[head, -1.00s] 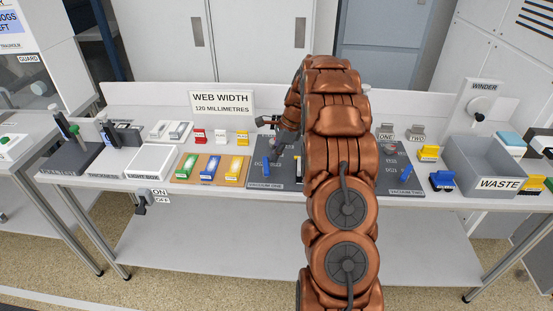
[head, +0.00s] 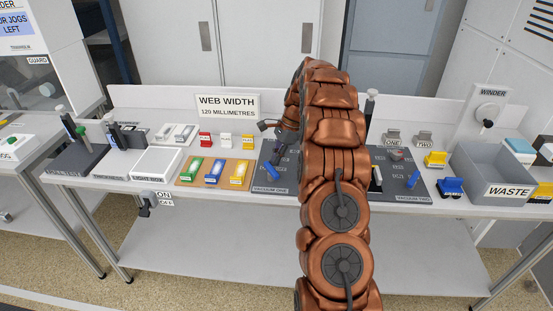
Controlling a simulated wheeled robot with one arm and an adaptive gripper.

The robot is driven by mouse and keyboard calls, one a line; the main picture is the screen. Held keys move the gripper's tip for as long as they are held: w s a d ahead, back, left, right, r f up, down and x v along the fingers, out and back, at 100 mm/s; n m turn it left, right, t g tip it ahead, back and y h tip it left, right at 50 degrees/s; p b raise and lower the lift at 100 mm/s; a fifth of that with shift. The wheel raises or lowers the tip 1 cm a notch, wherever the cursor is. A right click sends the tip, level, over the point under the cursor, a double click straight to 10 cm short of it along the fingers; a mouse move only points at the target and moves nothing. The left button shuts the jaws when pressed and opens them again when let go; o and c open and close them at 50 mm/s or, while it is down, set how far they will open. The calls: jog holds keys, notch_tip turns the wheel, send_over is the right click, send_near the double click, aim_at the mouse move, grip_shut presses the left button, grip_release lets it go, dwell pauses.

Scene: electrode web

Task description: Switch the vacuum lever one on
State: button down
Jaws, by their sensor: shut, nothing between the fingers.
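The vacuum one board (head: 268,150) is a dark grey plate with a label at its front edge, in the head view left of my arm. Its blue lever (head: 273,173) lies near the front of the plate and slants from upper left to lower right. My gripper (head: 276,162) points down over this plate, with its fingertips right at the lever's upper end. It looks shut and holds nothing. I cannot tell whether it touches the lever. My arm covers the right part of the plate.
Vacuum two's board (head: 405,177), with its own blue lever (head: 412,180), lies right of my arm. A wooden tray (head: 220,184) of coloured blocks stands close on the left. A web width sign (head: 228,106) stands behind. A grey waste bin (head: 490,180) is at the right.

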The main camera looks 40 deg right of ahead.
jog(key=v, duration=1.2)
dwell(0.5)
dwell(0.5)
